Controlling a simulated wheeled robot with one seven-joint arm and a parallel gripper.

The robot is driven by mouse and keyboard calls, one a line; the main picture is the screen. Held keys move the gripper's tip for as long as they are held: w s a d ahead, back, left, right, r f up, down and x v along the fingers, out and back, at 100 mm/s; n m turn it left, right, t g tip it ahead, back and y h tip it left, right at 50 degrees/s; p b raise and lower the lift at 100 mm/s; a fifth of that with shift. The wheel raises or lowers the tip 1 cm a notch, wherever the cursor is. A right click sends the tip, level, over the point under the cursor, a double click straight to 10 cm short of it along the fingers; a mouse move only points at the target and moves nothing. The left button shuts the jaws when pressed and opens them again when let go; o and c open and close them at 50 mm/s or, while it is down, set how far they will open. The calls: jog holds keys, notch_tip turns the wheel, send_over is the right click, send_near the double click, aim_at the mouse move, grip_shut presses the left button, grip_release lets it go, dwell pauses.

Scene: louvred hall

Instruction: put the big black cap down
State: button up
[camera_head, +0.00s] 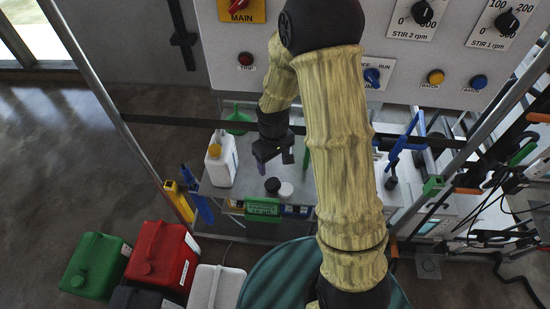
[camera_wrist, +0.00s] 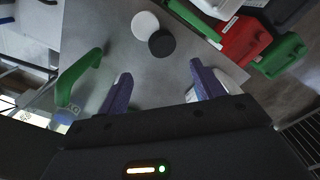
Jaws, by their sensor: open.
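The big black cap (camera_head: 272,185) is a dark round disc lying on the grey bench top (camera_head: 253,176). It also shows in the wrist view (camera_wrist: 162,43), ahead of the fingertips. A white cap (camera_head: 286,190) is right beside it; in the wrist view the white cap (camera_wrist: 145,24) seems to touch or nearly touch it. My gripper (camera_head: 268,166) is above the bench, a little behind the black cap. In the wrist view my gripper's purple fingers (camera_wrist: 160,73) are spread with nothing between them.
A white bottle with a yellow cap (camera_head: 221,163) stands left of my gripper, close to one finger in the wrist view. A green handled object (camera_wrist: 82,74) is on the other side. Red (camera_head: 160,256) and green (camera_head: 94,265) canisters stand in front. A control panel (camera_head: 400,45) rises behind.

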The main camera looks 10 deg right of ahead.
jog(key=shift+r, duration=0.8)
jog(key=s+d+r+m+t, duration=0.2)
jog(key=s+d+r+m, duration=0.2)
jog(key=s+r, duration=0.6)
jog(key=shift+s+d+r+m+t, duration=0.3)
jog(key=shift+s+d+r+m, duration=0.15)
jog(key=shift+m, duration=0.15)
jog(key=shift+a, duration=0.1)
